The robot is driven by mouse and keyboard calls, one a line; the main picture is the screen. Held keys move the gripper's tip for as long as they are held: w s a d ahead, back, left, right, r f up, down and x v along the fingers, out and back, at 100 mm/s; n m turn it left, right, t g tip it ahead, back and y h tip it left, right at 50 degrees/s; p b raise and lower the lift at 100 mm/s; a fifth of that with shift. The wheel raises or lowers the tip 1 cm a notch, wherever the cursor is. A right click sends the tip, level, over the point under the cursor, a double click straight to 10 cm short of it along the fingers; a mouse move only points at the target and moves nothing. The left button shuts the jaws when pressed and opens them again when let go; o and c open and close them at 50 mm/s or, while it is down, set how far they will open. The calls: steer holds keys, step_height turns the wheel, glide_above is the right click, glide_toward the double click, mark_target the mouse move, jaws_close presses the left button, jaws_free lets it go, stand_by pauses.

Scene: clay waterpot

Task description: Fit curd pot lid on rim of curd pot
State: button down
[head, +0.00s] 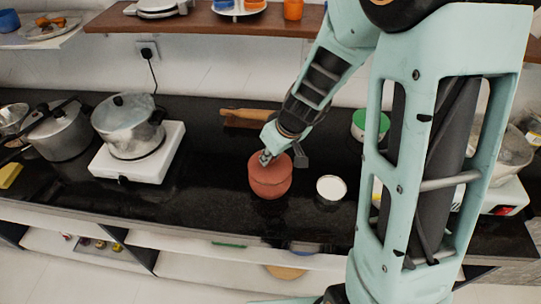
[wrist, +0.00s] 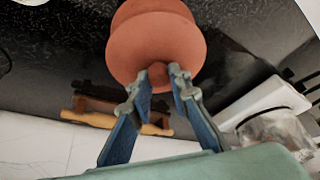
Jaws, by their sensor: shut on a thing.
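The curd pot (head: 270,187) is a round terracotta clay pot on the black counter. The curd pot lid (head: 282,163), of the same clay, is over the pot's mouth. My gripper (head: 265,157) is above the pot and shut on the lid's knob. In the wrist view, the fingers (wrist: 161,76) pinch the round knob, and the lid (wrist: 155,45) covers much of the pot (wrist: 151,8) behind it. The rim is mostly hidden by the lid. I cannot tell whether the lid touches the rim all round.
A white bowl (head: 331,188) stands right of the pot, close to the counter's front edge. A wooden rolling pin (head: 245,114) lies behind. A white stove (head: 137,160) with a steel pot (head: 128,115) is left. A green container (head: 370,125) stands behind right. Counter left of the pot is clear.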

steer(key=shift+f+b, duration=0.45)
steer(key=shift+b, duration=0.25)
stand_by(0.3)
steer(key=shift+r, duration=0.2)
stand_by(0.4)
steer(key=shift+r+p, duration=0.3)
steer(key=shift+r, duration=0.1)
steer(key=shift+f+b, duration=0.8)
steer(key=shift+b, duration=0.4)
stand_by(0.5)
stand_by(0.3)
steer(key=c, duration=1.7)
jaws_free()
steer(key=shift+o, duration=0.2)
steer(key=o, duration=0.5)
